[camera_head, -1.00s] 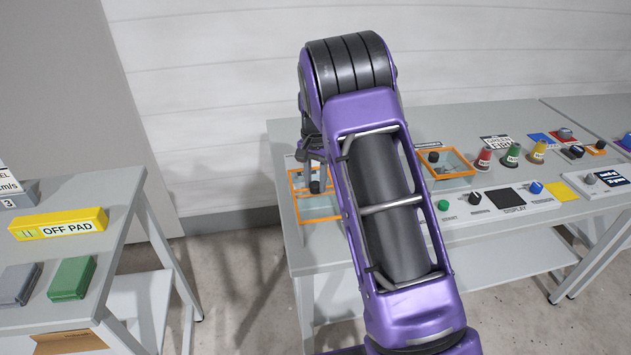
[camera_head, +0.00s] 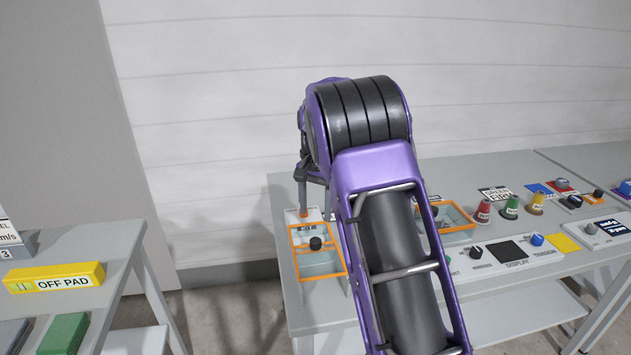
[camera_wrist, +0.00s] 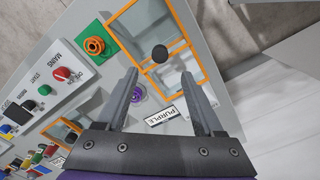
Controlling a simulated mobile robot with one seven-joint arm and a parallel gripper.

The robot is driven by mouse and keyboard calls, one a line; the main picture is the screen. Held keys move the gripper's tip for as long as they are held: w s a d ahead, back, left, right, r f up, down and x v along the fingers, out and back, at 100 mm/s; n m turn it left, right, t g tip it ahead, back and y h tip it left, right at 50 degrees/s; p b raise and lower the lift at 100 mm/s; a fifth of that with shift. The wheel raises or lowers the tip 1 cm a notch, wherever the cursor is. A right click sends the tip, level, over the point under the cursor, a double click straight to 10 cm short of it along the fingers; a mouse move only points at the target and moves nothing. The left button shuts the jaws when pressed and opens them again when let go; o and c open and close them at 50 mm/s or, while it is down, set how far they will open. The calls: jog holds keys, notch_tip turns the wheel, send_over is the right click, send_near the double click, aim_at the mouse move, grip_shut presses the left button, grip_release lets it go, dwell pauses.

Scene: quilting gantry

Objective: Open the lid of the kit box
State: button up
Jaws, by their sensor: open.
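The likely kit box is an orange-framed box (camera_head: 346,270) with clear panels, at the left end of the grey table. A round black knob (camera_head: 316,243) sits at its middle. In the wrist view the orange frame (camera_wrist: 196,40) and black knob (camera_wrist: 159,53) lie just beyond my fingertips. My gripper (camera_wrist: 160,75) is open and empty, its two fingers apart on the box's near side in that view. In the head view my gripper (camera_head: 304,205) is at the box's far edge, partly hidden by my arm. Contact cannot be told.
A purple button (camera_wrist: 137,93) and PURPLE label (camera_wrist: 164,115) lie beneath my fingers. A second orange-framed box (camera_head: 460,226), coloured cones (camera_head: 510,207) and a control panel stand to the right. Bare floor separates the left table (camera_head: 115,245).

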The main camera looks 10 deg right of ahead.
notch_tip(320, 180, up, 8)
jog(key=shift+p, duration=0.35)
